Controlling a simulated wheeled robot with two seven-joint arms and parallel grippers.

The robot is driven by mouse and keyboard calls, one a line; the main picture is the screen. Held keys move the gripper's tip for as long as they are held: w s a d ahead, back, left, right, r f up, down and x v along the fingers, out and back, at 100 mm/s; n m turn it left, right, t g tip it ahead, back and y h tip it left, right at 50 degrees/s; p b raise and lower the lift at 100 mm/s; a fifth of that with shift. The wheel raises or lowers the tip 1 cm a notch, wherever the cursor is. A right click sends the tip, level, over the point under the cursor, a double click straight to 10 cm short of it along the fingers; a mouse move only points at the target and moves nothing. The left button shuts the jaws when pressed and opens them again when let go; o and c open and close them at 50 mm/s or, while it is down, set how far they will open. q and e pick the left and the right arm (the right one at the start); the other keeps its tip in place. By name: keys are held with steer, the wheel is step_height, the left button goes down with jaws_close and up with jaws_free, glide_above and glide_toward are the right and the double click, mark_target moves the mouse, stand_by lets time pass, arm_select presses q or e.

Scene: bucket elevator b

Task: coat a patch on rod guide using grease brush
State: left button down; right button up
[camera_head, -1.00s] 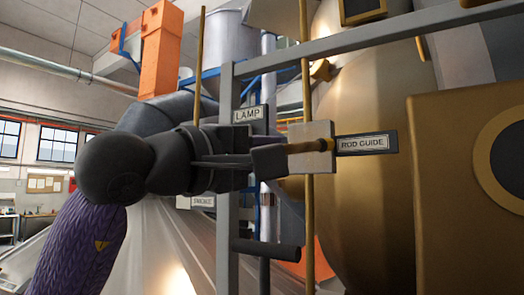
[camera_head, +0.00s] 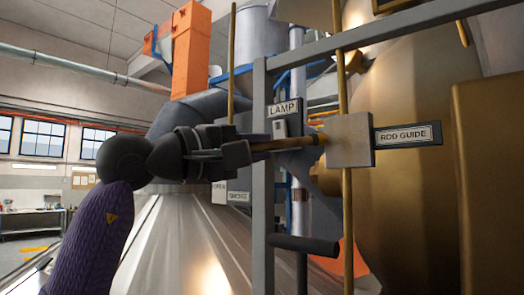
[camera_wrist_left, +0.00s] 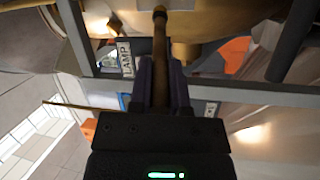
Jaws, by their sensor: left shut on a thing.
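The rod guide is a pale square plate (camera_head: 350,142) on a vertical brass rod, with a dark "ROD GUIDE" label (camera_head: 408,135) at its right. My left gripper (camera_head: 240,153) is shut on the grease brush (camera_head: 285,145), left of the plate. The brush's wooden handle points right, and its dark tip ends at the plate's left edge; I cannot tell whether it touches. In the left wrist view the brush (camera_wrist_left: 160,45) stands out between the fingers (camera_wrist_left: 162,82), its tip near the pale plate at the top edge. No grease patch can be made out. My right gripper is out of view.
A grey frame upright (camera_head: 262,190) stands beside my left gripper, with a crossbar above. A dark horizontal handle (camera_head: 303,244) juts out below the plate. A "LAMP" sign (camera_head: 283,108) is above the brush. A large brass vessel (camera_head: 400,220) fills the right.

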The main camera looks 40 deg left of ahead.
arm_select(q)
steer(key=shift+d+r, duration=0.1)
steer(key=shift+r, duration=0.25)
steer(key=d, duration=0.7)
steer(key=shift+s+d, duration=0.4)
steer(key=shift+s+a+b, duration=0.15)
steer(key=shift+s+b, duration=0.1)
steer(key=shift+s, duration=1.2)
steer(key=shift+s+a+b, duration=0.1)
steer(key=shift+s+b, duration=0.15)
steer(key=shift+s, duration=1.2)
